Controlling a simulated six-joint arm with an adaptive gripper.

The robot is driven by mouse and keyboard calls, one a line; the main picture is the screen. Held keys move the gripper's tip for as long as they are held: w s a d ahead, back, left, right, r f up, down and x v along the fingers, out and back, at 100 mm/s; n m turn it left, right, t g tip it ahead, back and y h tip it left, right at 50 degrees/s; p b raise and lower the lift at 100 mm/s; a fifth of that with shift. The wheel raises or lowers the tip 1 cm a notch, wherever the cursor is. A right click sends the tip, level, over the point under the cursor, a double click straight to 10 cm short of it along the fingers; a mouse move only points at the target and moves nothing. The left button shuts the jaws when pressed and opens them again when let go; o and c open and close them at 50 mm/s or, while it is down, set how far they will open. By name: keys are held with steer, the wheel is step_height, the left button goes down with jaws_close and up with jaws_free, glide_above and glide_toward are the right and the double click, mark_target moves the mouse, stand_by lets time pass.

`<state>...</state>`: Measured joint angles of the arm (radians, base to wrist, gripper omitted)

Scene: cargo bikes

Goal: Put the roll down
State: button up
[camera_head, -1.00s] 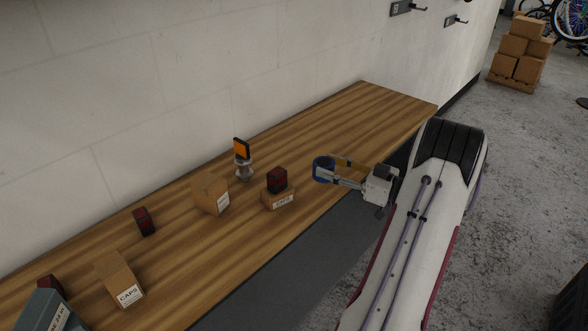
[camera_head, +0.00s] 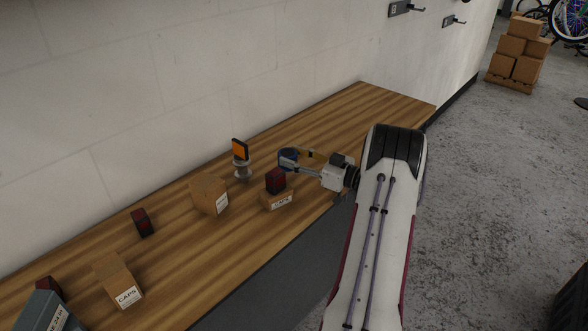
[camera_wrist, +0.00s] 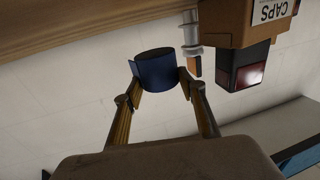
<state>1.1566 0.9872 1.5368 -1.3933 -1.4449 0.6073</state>
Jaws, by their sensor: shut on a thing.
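The roll is a dark blue ring (camera_head: 288,156), seen in the head view over the wooden bench. It also shows in the wrist view (camera_wrist: 157,72), between the two fingertips. My gripper (camera_head: 292,161) is shut on the roll, with one finger on each side of it. In the wrist view the roll looks apart from the wood surface. Its exact height above the bench is hard to tell.
Beside the roll are an orange reflector on a grey stand (camera_head: 240,151) and a red-black light (camera_head: 275,180) on a CAPS box (camera_head: 280,202). Another box (camera_head: 209,195) stands to the left. The wooden bench (camera_head: 352,112) is clear toward the far right.

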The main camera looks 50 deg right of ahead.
steer(key=shift+f, duration=0.25)
steer(key=shift+f, duration=1.35)
steer(key=shift+w+f, duration=0.15)
steer(key=shift+f, duration=0.4)
steer(key=shift+f, duration=0.15)
steer(key=o, duration=0.8)
steer(key=s, duration=0.4)
steer(key=s+d, duration=0.1)
steer(key=s, duration=0.3)
steer(key=s+d, duration=0.1)
steer(key=s, duration=0.2)
steer(key=shift+s+d, duration=0.2)
steer(key=shift+s, duration=0.2)
